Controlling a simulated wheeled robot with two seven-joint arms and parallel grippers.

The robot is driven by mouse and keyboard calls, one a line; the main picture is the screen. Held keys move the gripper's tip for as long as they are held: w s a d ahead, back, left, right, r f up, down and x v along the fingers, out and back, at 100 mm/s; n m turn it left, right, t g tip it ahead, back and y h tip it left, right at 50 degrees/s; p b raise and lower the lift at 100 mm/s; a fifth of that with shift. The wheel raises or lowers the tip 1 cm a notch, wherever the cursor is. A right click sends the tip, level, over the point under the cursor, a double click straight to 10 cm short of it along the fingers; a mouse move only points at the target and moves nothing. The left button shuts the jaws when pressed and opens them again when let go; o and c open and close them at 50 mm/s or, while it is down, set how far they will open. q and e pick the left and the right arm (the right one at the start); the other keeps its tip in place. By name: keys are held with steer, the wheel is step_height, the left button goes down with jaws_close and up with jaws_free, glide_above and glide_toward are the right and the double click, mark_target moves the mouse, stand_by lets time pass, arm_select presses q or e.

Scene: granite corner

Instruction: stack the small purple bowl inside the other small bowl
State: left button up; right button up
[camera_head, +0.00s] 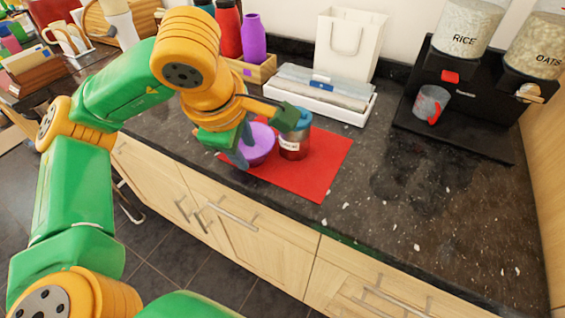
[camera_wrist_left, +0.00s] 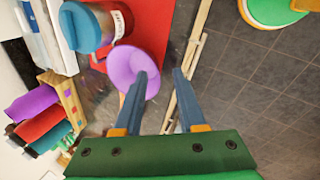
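The small purple bowl (camera_head: 262,142) sits at the left end of a red mat (camera_head: 312,172) on the dark counter. It also shows in the left wrist view (camera_wrist_left: 122,66), partly behind one finger. My left gripper (camera_head: 243,148) is at the bowl's left side. In the left wrist view, the gripper (camera_wrist_left: 160,74) is open, with one finger overlapping the bowl and the other outside its rim, near the counter edge. I cannot tell whether a finger touches the bowl. I cannot make out a second small bowl. My right gripper is not in view.
A blue-lidded jar (camera_head: 293,142) stands close right of the bowl. Behind are a white tray (camera_head: 350,115), white bag (camera_head: 345,45) and a wooden crate (camera_head: 264,72) with bottles. A black dispenser stand (camera_head: 460,135) with a cup is at right.

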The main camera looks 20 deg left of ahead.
arm_select(q)
steer(key=a+f, duration=0.1)
steer(key=w+a+f, duration=0.1)
steer(key=f, duration=0.1)
steer(key=a+f, duration=0.1)
steer(key=shift+w+a+f, duration=0.15)
steer(key=shift+w, duration=0.25)
steer(key=shift+x, duration=1.2)
steer(key=shift+d, duration=0.3)
jaws_close()
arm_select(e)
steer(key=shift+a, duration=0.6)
